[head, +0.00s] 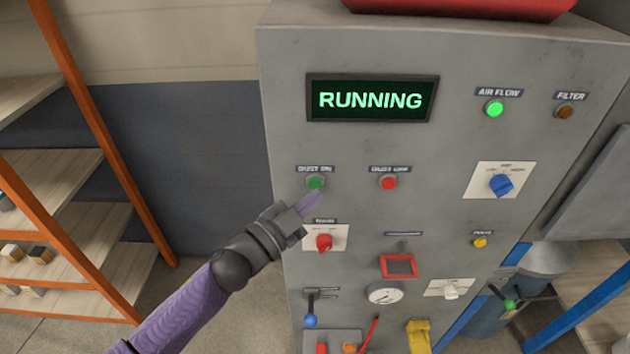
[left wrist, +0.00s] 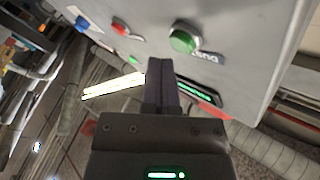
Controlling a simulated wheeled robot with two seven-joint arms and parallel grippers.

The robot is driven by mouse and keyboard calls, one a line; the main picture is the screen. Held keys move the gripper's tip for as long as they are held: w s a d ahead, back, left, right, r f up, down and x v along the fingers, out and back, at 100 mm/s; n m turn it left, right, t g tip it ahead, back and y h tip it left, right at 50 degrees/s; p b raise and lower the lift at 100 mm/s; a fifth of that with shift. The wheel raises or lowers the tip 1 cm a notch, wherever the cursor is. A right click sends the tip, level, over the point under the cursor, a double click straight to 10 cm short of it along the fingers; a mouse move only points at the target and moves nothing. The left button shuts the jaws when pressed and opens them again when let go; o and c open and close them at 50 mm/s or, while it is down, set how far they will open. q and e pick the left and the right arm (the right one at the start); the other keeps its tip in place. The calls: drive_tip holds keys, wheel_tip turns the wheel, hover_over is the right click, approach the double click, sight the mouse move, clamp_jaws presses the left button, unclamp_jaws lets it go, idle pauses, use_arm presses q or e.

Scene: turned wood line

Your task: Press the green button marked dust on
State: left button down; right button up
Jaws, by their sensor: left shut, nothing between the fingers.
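The green button marked "DUST ON" (head: 315,183) is on the left of the grey control panel (head: 450,150). In the left wrist view the green button (left wrist: 184,38) shows above and right of the fingertips. My left gripper (head: 313,201) is shut and empty, its fingertips just below the button in the head view. In the left wrist view the shut fingers (left wrist: 161,65) appear apart from the button. The display (head: 371,99) reads "RUNNING". My right gripper is not in view.
The red "DUST OFF" button (head: 389,183) is to the right of the green one. A red knob (head: 323,242) is just below the left fingertips. A lit green air flow lamp (head: 494,109) and a blue knob (head: 501,185) are further right. Shelves (head: 60,200) stand at left.

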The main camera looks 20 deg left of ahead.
use_arm(q)
drive_tip(key=s+p, duration=0.1)
drive_tip(key=s, duration=0.1)
drive_tip(key=s+d+p, duration=0.1)
drive_tip(key=s, duration=0.1)
drive_tip(key=shift+s+d, duration=0.2)
drive_tip(key=shift+s, duration=0.2)
drive_tip(key=shift+f, duration=0.1)
idle(0.6)
